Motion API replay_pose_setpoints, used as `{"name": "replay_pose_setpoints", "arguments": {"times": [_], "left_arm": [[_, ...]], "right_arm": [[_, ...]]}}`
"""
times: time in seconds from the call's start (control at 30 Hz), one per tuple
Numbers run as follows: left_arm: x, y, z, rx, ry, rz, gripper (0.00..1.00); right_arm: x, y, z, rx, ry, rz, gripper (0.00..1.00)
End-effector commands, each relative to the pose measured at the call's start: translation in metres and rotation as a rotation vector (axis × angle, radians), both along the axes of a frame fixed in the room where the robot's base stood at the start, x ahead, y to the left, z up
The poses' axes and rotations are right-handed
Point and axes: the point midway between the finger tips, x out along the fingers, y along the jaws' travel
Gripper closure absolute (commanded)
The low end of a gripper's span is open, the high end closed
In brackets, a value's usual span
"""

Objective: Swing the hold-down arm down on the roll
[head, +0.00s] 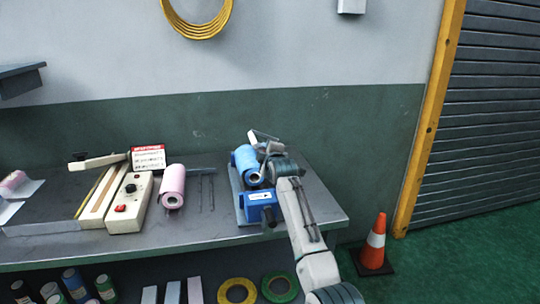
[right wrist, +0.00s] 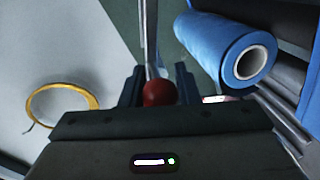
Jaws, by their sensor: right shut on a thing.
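The blue roll (head: 246,163) lies on a grey stand with a blue unit (head: 262,207) at its front, near the right end of the bench. In the right wrist view the blue roll (right wrist: 228,48) is at the upper right, with its pale hollow core facing me. My right gripper (head: 270,153) is beside the roll's right side. It is shut on a red ball knob (right wrist: 158,93) at the end of a thin metal rod (right wrist: 149,35), which looks like the hold-down arm. Whether the arm touches the roll is not clear. My left gripper is not in view.
The bench (head: 205,228) also carries a pink roll (head: 172,186), a white sealer box (head: 131,204) and a red-and-white sign (head: 147,158). Thin rods lie between the pink roll and the stand. An orange cone (head: 375,243) stands on the floor to the right.

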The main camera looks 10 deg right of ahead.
Motion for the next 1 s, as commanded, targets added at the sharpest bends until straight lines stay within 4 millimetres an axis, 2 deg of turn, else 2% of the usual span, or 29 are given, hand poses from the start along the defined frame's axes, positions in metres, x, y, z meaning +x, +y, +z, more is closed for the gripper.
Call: {"name": "replay_pose_setpoints", "arguments": {"times": [0.1,0.4,1.0], "left_arm": [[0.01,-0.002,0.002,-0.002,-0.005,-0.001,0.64],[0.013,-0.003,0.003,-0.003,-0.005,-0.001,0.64],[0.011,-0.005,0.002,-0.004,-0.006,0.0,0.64]], "right_arm": [[0.005,0.004,-0.009,-0.088,-0.003,0.001,1.0],[0.008,0.009,-0.022,-0.248,-0.009,0.001,1.0],[0.008,0.009,-0.027,-0.308,-0.013,0.0,1.0]]}}
